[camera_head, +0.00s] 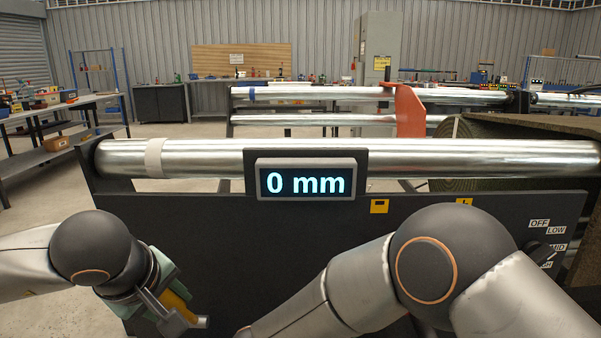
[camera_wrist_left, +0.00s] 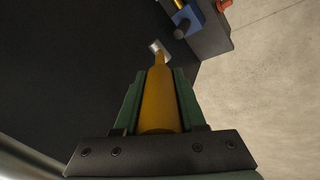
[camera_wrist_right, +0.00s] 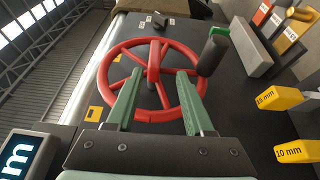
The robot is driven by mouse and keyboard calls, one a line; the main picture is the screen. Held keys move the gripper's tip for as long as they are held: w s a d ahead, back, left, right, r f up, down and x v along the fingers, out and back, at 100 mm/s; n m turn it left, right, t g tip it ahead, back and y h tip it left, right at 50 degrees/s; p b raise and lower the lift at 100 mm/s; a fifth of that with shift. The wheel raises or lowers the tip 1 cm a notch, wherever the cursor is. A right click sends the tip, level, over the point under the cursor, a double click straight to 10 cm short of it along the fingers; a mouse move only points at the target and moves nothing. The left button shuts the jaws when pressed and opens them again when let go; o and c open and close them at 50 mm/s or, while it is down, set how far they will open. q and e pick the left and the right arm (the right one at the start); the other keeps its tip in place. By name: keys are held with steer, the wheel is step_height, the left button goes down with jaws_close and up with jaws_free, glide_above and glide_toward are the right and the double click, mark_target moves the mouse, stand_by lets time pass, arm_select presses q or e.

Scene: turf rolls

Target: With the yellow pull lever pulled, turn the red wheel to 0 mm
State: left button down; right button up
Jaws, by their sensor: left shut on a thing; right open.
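The yellow pull lever (camera_wrist_left: 157,105) lies between the green fingers of my left gripper (camera_wrist_left: 158,78), which is shut on it. In the head view my left gripper (camera_head: 168,300) shows low at the left, with a bit of the yellow lever (camera_head: 179,305). The red wheel (camera_wrist_right: 154,60), with a black crank handle (camera_wrist_right: 212,55), shows in the right wrist view. My right gripper (camera_wrist_right: 159,85) is open in front of the wheel, its fingers overlapping the lower rim; I cannot tell whether they touch. The display (camera_head: 306,182) reads 0 mm. My right arm hides the wheel in the head view.
Yellow blocks marked 15 mm (camera_wrist_right: 280,97) and 10 mm (camera_wrist_right: 297,151) sit right of the wheel. A selector knob (camera_head: 537,248) with OFF, LOW and MID labels is on the dark panel's right. A shiny roller (camera_head: 210,158) spans the top. A blue part (camera_wrist_left: 188,18) is near the lever.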

arm_select(q)
steer(key=shift+f, duration=0.1)
stand_by(0.5)
steer(key=c, duration=0.6)
jaws_free()
steer(key=shift+c, duration=0.2)
steer(key=shift+o, duration=1.2)
steer(key=shift+s, duration=0.1)
